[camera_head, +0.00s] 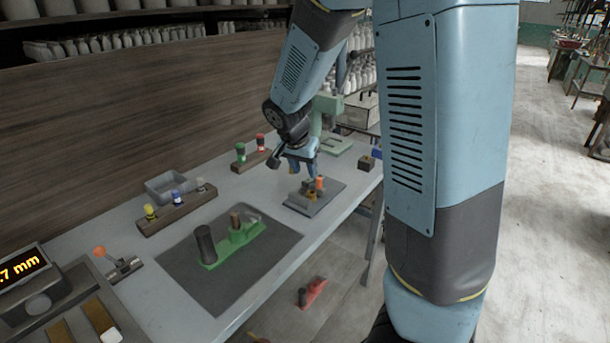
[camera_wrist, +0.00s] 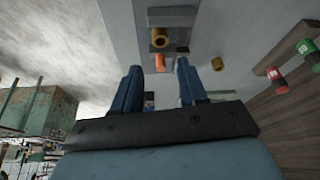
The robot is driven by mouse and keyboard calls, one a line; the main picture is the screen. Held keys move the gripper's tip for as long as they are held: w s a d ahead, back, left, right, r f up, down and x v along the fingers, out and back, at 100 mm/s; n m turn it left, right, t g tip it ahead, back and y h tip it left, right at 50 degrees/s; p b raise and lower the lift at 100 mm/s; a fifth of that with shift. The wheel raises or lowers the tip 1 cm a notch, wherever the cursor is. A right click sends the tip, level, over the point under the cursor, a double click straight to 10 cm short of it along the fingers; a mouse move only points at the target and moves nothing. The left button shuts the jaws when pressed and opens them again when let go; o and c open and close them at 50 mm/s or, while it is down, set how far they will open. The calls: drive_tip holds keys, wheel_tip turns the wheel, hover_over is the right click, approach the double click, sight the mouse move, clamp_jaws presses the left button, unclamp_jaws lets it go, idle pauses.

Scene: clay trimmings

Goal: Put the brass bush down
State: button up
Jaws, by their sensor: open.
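The brass bush (camera_wrist: 159,38), a short gold ring with a dark bore, is on a grey block in the wrist view. It shows small in the head view (camera_head: 309,190), on a dark base plate (camera_head: 330,194) near the table's far right edge. An orange cylinder (camera_wrist: 159,62) is close to it, and also shows in the head view (camera_head: 319,182). My gripper (camera_wrist: 158,70) is open, its blue fingers apart with nothing held between them. In the head view my gripper (camera_head: 302,172) is just above the base plate; whether its fingertips touch anything there is unclear.
A green part with dark and brown posts (camera_head: 238,240) lies on a dark mat (camera_head: 190,275). Wooden racks with coloured plugs (camera_head: 175,212) and a grey tray (camera_head: 172,184) stand along the wall side. A pale green press (camera_head: 334,143) stands behind my gripper. A red part (camera_head: 313,291) lies below the table.

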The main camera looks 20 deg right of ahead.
drive_tip(key=s+d+r+n+t+y, duration=0.1)
drive_tip(key=s+r+n, duration=0.3)
drive_tip(key=s+r, duration=0.4)
drive_tip(key=s+d+r+n+t+y, duration=0.1)
drive_tip(key=s+r+n, duration=0.3)
drive_tip(key=s, duration=1.3)
wheel_tip(320, 180, up, 5)
drive_tip(key=shift+d+f+n+y, duration=0.2)
drive_tip(key=shift+d+n+y, duration=0.15)
drive_tip(key=shift+y, duration=0.15)
